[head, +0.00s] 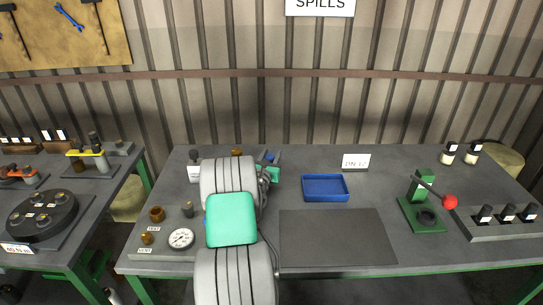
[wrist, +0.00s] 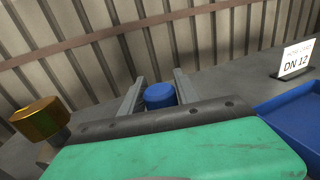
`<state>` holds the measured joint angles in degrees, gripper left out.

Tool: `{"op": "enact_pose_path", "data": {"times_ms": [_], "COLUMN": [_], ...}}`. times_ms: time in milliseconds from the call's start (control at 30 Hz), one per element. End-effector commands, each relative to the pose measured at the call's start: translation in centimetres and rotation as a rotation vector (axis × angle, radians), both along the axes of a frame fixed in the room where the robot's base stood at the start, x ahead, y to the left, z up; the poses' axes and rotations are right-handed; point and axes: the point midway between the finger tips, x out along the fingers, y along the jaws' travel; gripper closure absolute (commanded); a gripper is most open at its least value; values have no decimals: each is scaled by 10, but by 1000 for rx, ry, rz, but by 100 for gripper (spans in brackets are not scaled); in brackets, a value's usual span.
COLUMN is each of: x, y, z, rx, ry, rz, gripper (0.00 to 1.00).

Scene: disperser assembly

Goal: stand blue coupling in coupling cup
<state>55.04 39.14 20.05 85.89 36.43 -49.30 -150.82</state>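The blue coupling (wrist: 160,96) is a short blue cylinder standing between my gripper's two fingers in the wrist view. In the head view it shows as a small blue spot (head: 270,157) at the back of the bench. My gripper (wrist: 158,88) is low over the bench with its fingers apart, one on each side of the coupling. A narrow gap seems to show beside the coupling, and its lower part is hidden by my gripper's body. A brown cup-like ring (head: 157,213) stands at the bench's left; I cannot tell whether it is the coupling cup.
A brass-capped part (wrist: 40,116) stands left of my gripper. A blue tray (head: 326,187) and a DN 12 sign (head: 355,162) are to the right. A dark mat (head: 337,237) lies bare in front. A green press (head: 422,207) with a red-knobbed lever stands further right.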

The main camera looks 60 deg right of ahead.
Motion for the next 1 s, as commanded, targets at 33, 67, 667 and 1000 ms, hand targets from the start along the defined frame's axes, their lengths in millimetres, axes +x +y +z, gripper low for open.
{"op": "enact_pose_path", "data": {"times_ms": [33, 67, 667, 1000], "x": [0, 0, -1, -27], "y": [0, 0, 0, 51], "z": [0, 0, 23, 96], "rx": [0, 0, -1, -1], "ry": [0, 0, -2, -1], "rz": [0, 0, -1, 1], "gripper": [57, 55, 42, 42]}}
